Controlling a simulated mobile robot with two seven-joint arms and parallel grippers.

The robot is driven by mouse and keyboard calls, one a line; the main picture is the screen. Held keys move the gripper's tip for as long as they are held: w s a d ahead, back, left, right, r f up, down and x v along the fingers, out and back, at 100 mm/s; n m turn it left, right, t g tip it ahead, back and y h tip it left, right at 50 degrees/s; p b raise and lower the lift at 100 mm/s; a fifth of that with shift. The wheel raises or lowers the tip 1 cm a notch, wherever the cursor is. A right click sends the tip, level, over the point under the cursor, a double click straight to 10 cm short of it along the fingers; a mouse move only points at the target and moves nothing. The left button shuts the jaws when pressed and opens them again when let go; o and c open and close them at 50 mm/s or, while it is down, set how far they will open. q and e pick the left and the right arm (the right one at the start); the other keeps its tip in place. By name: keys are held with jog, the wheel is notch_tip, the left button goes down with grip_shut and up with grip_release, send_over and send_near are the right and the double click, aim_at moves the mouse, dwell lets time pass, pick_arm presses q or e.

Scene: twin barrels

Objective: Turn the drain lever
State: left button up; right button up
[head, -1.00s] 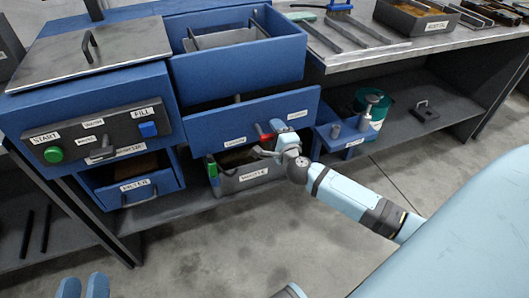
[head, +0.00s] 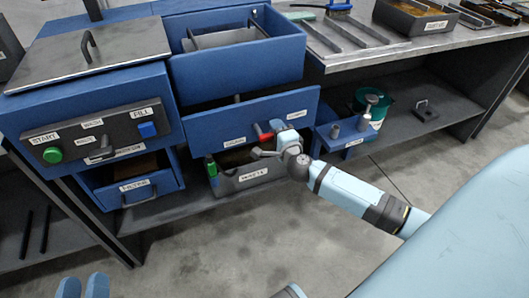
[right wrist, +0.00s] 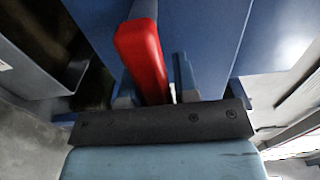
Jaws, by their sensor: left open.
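The red drain lever (head: 264,131) sits on the front of the lower blue tank between two small white labels. In the right wrist view the red lever (right wrist: 142,62) lies between the fingers of my right gripper (right wrist: 155,85). A narrow gap shows between the lever and the right-hand finger; the left-hand finger is mostly hidden behind the lever. In the head view my right gripper (head: 264,146) is at the lever, partly covering it. My left gripper (head: 83,287) is open and empty at the bottom left edge, far from the lever.
A grey labelled bin (head: 247,178) stands under the lever, close below my right gripper. A blue bracket (head: 345,138) with metal posts is to the right. A control panel (head: 98,136) with green and blue buttons is at left. The floor in front is clear.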

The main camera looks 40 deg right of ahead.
jog(key=shift+o, duration=1.3)
jog(key=shift+f, duration=0.1)
jog(key=p+v, duration=0.3)
jog(key=v, duration=0.4)
jog(key=shift+a, duration=0.1)
